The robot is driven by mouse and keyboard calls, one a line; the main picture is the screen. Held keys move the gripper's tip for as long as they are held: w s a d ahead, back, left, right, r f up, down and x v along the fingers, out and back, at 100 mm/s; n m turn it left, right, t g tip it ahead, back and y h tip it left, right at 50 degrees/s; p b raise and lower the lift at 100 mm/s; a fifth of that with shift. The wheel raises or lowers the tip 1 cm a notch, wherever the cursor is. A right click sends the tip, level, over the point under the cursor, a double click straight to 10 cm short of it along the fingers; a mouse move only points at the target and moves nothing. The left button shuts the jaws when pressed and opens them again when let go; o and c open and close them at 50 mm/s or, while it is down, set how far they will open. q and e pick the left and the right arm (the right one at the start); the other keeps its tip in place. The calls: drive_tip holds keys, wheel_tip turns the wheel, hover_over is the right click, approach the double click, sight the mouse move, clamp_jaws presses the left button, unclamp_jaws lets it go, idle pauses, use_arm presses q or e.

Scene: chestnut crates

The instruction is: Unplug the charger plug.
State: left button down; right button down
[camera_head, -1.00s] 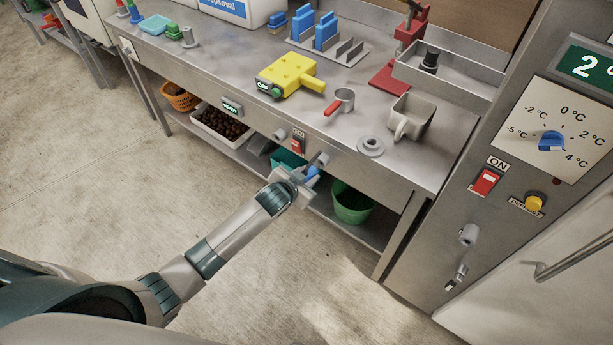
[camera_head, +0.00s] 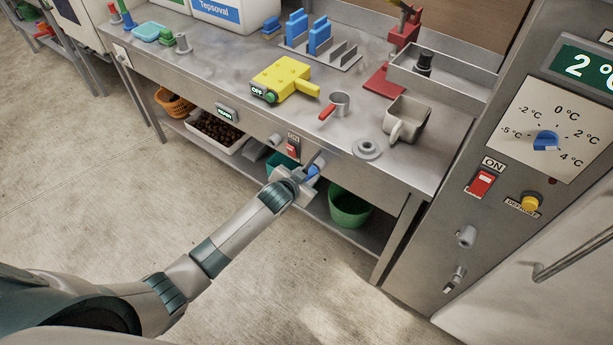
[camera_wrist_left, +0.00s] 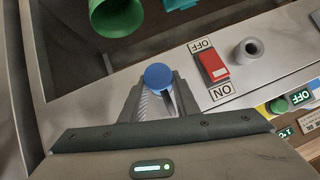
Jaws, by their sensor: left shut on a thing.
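The charger plug, a round blue piece (camera_head: 313,170), is at the front panel of the steel bench (camera_head: 340,168). It also shows in the left wrist view (camera_wrist_left: 158,76), between the fingertips. My left gripper (camera_head: 309,168) is shut on it; its two fingers (camera_wrist_left: 155,97) flank the plug in the wrist view. The plug's inner end is hidden, so I cannot tell whether it is seated in a socket. Beside it on the panel is a red ON/OFF switch (camera_wrist_left: 214,66), then a grey round socket-like fitting (camera_wrist_left: 248,51). My right gripper is out of view.
A green bucket (camera_head: 349,210) stands on the lower shelf, below and right of the gripper. A yellow device marked OFF (camera_head: 285,79), a red-handled pan (camera_head: 339,103) and a grey jug (camera_head: 407,118) are on the bench. Open floor lies left of my arm.

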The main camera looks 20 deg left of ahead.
use_arm(q)
drive_tip(key=shift+w+d, duration=0.15)
drive_tip(key=shift+w, duration=0.2)
drive_tip(key=c, duration=1.3)
unclamp_jaws()
drive_tip(key=shift+s+r, duration=0.1)
drive_tip(key=shift+s, duration=0.1)
drive_tip(key=b+v, duration=0.2)
drive_tip(key=v, duration=1.5)
